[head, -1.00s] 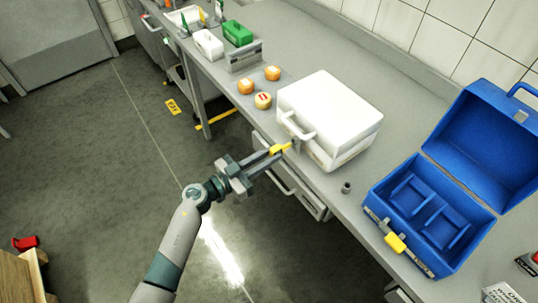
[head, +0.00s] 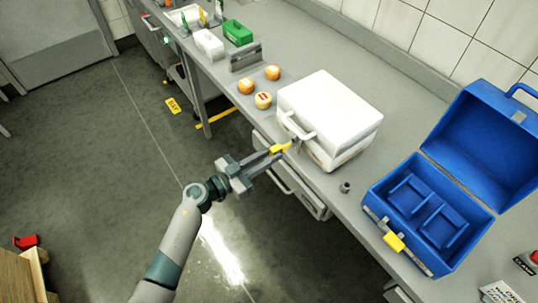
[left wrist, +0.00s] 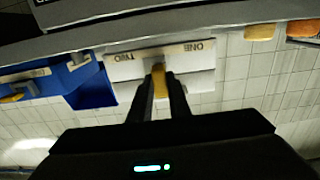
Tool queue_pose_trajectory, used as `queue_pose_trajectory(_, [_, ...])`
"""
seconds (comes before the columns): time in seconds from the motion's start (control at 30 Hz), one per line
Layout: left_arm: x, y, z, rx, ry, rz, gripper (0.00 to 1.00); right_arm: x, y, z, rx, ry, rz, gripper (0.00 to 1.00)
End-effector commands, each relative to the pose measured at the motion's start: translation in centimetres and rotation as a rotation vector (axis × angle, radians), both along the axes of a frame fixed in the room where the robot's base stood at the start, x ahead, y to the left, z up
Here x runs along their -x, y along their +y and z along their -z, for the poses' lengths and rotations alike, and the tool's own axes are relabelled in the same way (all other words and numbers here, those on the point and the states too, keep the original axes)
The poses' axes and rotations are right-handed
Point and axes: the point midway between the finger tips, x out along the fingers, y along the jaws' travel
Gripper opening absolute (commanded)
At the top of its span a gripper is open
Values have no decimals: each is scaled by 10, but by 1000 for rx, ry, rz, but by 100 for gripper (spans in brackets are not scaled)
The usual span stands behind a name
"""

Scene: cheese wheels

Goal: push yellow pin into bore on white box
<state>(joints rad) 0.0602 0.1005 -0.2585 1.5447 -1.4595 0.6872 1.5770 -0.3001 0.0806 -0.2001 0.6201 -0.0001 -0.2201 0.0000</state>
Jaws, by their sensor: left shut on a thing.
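The white box (head: 330,105) stands closed on the grey bench, with a handle on its front. My left gripper (head: 276,152) is shut on the yellow pin (head: 281,148) in front of the box's front face, near the handle. In the left wrist view the yellow pin (left wrist: 160,82) sits between the fingers, pointing at the white box (left wrist: 190,62), whose face carries the words ONE and TWO. The bore is hidden behind the pin and fingers, and I cannot tell whether the pin's tip is in it. My right gripper is not in view.
An open blue case (head: 425,215) with a yellow latch stands at the right. A small grey cylinder (head: 345,187) lies between it and the white box. Orange and yellow cheese wheels (head: 263,100) sit left of the box.

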Motion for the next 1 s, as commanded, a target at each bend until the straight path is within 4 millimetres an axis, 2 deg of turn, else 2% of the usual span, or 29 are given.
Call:
queue_pose_trajectory(0.2, [0, 0, -1, -1, -1, 0, 0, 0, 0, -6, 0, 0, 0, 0])
queue_pose_trajectory(1.0, [0, 0, -1, -1, 0, 0, 0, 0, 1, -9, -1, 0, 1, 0])
